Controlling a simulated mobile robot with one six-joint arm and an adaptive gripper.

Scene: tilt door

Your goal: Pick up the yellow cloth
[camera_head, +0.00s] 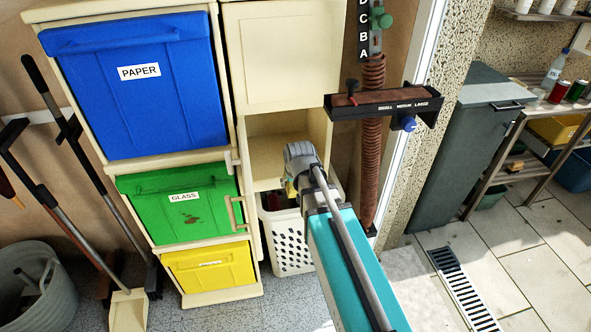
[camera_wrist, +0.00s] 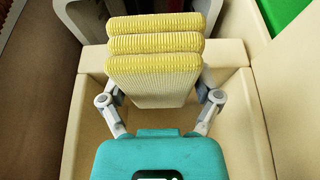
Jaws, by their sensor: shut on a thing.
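The yellow cloth (camera_wrist: 155,65) is a folded, ribbed stack of several layers in the middle of the wrist view. My gripper (camera_wrist: 158,92) is shut on it, with one finger on each side; the fingertips are partly hidden by the cloth. In the head view my gripper (camera_head: 291,188) is at the open cream compartment, largely hidden behind my arm. Only a small yellow patch shows there.
Cream compartment walls (camera_wrist: 258,120) flank the gripper. In the head view, a blue PAPER bin (camera_head: 140,95), green GLASS bin (camera_head: 180,220) and yellow bin (camera_head: 212,268) stand at left. A white basket (camera_head: 290,240) is below the compartment. A brown coiled column (camera_head: 371,150) stands close right.

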